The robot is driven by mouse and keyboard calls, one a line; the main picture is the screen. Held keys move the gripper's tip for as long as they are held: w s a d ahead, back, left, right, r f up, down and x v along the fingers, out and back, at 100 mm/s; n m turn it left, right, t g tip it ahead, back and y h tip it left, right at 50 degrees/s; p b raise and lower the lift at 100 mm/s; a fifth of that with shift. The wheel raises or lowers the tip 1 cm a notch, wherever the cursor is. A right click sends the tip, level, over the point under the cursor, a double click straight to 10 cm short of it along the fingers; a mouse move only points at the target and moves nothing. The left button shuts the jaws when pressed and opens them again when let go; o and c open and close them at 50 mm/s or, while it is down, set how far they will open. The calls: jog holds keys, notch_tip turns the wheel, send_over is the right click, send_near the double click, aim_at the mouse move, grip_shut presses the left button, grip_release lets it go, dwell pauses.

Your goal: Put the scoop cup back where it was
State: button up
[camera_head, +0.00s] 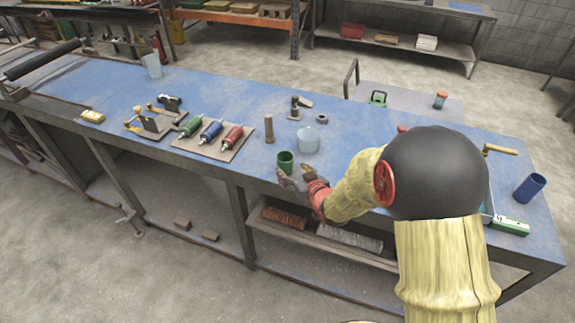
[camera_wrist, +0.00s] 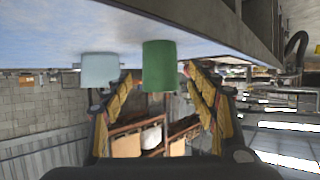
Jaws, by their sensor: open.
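A green cup (camera_head: 285,162) stands upright near the front edge of the blue workbench (camera_head: 262,98). My gripper (camera_head: 294,177) is open at the bench's front edge, close to this cup. In the wrist view, which is upside down, the green cup (camera_wrist: 159,66) lies between the tips of my open gripper (camera_wrist: 156,76), with no clear sign of contact. A pale translucent cup (camera_head: 308,140) stands just behind and right of the green one; it also shows beside it in the wrist view (camera_wrist: 100,70). I cannot tell which of them is the scoop cup.
A wooden peg (camera_head: 269,129) stands left of the cups. A board (camera_head: 232,143) with green, blue and red cylinders lies farther left. A blue cup (camera_head: 529,188) stands at the far right. My arm hides part of the bench's right side.

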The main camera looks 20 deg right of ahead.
jog(key=s+d+r+m+g+h, duration=0.1)
jog(key=s+d+r+g+h, duration=0.2)
jog(key=s+r, duration=1.05)
jog(key=s+a+r+g, duration=0.1)
jog(key=s+r, duration=0.1)
jog(key=s, duration=0.5)
jog(key=s+a+r+g, duration=0.1)
jog(key=s+r+g, duration=0.1)
jog(key=s, duration=0.5)
jog(key=s+a+r+m+g+y, duration=0.1)
jog(key=s+a+r, duration=0.1)
jog(key=s, duration=0.4)
jog(key=shift+s+r+g+p, duration=0.3)
jog(key=shift+s+r+p, duration=0.05)
jog(key=shift+s, duration=0.05)
